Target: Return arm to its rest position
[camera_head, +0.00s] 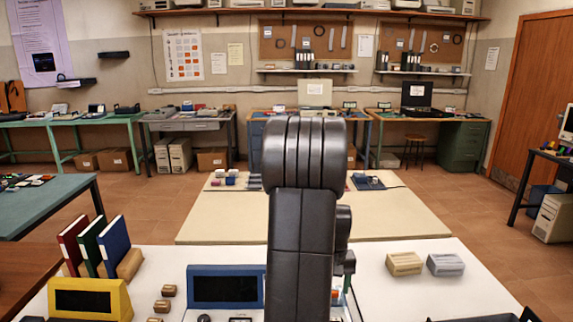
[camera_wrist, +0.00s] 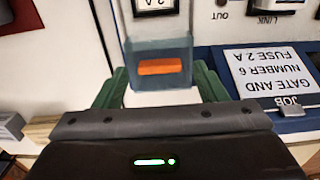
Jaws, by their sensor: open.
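My arm (camera_head: 303,200) is dark grey and stands upright in the middle of the head view, hiding part of the white table (camera_head: 390,300). My gripper (camera_wrist: 158,85) shows in the wrist view with its two green fingers apart. Between and just beyond the fingers is a clear bluish block (camera_wrist: 158,50) with an orange piece (camera_wrist: 160,67) in it. I cannot tell whether the fingers touch the block. In the head view the gripper is mostly hidden behind the arm.
A blue-framed panel (camera_head: 226,288), a yellow-framed box (camera_head: 90,299) and upright binders (camera_head: 113,243) stand left of my arm. Two small blocks, beige (camera_head: 404,263) and grey (camera_head: 445,264), lie to the right. A job card (camera_wrist: 268,75) is near the gripper.

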